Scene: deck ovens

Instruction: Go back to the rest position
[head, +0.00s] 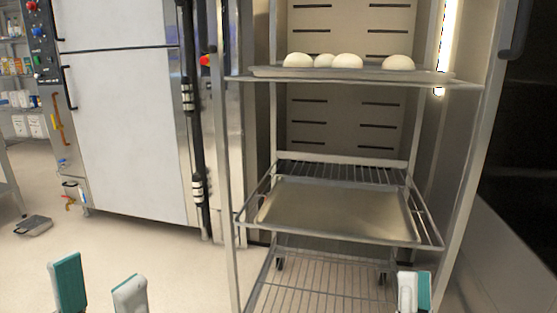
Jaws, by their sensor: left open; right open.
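My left gripper (98,285) is at the bottom left, low in front of the floor. Its two teal-and-white fingers stand well apart with nothing between them. My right gripper (414,290) is at the bottom right, in front of the rack's lower right side. Only the tips of its fingers show, close together in this view, and I see nothing held there. Neither gripper appears to touch anything.
A metal rack (231,170) stands ahead in an open oven cabinet. Its upper tray (300,73) carries several pale dough balls; the lower tray (335,207) is empty. A white oven door (130,135) is left. Floor (180,265) is clear left of the rack.

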